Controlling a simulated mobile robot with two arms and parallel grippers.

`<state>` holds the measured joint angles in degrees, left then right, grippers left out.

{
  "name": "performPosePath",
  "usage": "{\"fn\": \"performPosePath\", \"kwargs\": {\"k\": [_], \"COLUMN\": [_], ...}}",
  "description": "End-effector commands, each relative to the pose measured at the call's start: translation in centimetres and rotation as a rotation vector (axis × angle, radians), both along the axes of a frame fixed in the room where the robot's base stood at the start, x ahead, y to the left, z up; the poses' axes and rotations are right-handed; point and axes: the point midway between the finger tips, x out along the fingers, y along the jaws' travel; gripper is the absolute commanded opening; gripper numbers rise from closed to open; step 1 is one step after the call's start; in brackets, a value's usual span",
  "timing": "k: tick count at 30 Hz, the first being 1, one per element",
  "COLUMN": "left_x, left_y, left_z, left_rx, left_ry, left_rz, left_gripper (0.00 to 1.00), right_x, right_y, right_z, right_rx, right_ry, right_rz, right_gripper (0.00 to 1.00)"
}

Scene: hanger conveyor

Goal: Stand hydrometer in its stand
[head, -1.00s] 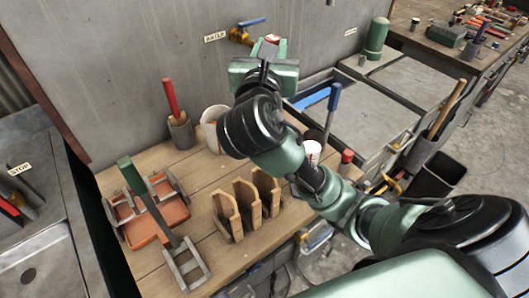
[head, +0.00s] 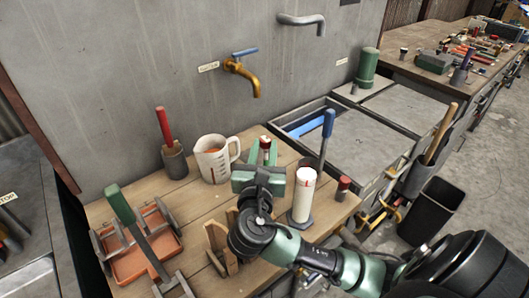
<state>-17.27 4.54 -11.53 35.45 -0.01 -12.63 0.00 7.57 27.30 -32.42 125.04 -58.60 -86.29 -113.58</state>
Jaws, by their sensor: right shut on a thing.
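My right gripper (head: 265,154) has its green fingers around a small thing with a red and pale top (head: 265,142), which I take to be the hydrometer. Its lower part is hidden by the gripper. The gripper is over the wooden bench, left of a white upright cylinder with red marks (head: 303,192) on a dark hexagonal base. A slotted wooden rack (head: 217,238) stands on the bench, partly hidden behind my right arm. I cannot tell for sure which of these is the hydrometer's stand. My left gripper is not in view.
A white measuring jug (head: 213,160) and a grey holder with a red-handled tool (head: 173,158) stand at the back. An orange tray (head: 140,255) is at left. A blue-handled tool (head: 327,128) and a small red-capped bottle (head: 342,188) are right of the cylinder. A brass tap (head: 243,75) overhangs the bench.

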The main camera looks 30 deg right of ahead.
Motion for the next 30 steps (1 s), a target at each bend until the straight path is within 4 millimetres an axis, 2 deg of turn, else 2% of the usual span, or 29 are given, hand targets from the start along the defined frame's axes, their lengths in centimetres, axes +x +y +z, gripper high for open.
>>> {"fn": "performPosePath", "kwargs": {"k": [3, 14, 15, 16, 17, 27, 30], "left_x": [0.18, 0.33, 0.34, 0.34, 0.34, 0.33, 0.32], "left_y": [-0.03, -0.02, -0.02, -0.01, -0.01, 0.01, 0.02], "left_z": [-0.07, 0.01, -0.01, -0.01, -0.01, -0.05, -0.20], "left_rx": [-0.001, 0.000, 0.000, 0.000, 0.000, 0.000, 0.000], "left_ry": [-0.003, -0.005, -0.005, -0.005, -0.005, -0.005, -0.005], "left_rz": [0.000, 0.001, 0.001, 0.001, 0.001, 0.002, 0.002], "left_gripper": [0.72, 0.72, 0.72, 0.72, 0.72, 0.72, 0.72], "right_x": [-0.01, -0.02, -0.02, -0.02, -0.02, 0.01, -0.65], "right_y": [-0.02, 0.00, 0.00, 0.00, 0.00, 0.00, 0.64], "right_z": [-0.82, -1.13, -1.09, -1.08, -1.08, -0.82, -0.95], "right_rx": [-0.002, 0.000, 0.001, 0.001, 0.001, 0.000, 0.002], "right_ry": [-0.001, -0.001, -0.002, -0.002, -0.002, -0.003, 0.001], "right_rz": [0.000, 0.000, 0.000, 0.000, 0.000, 0.000, 0.002], "right_gripper": [0.00, 0.00, 0.39, 0.47, 0.49, 0.49, 0.49]}}
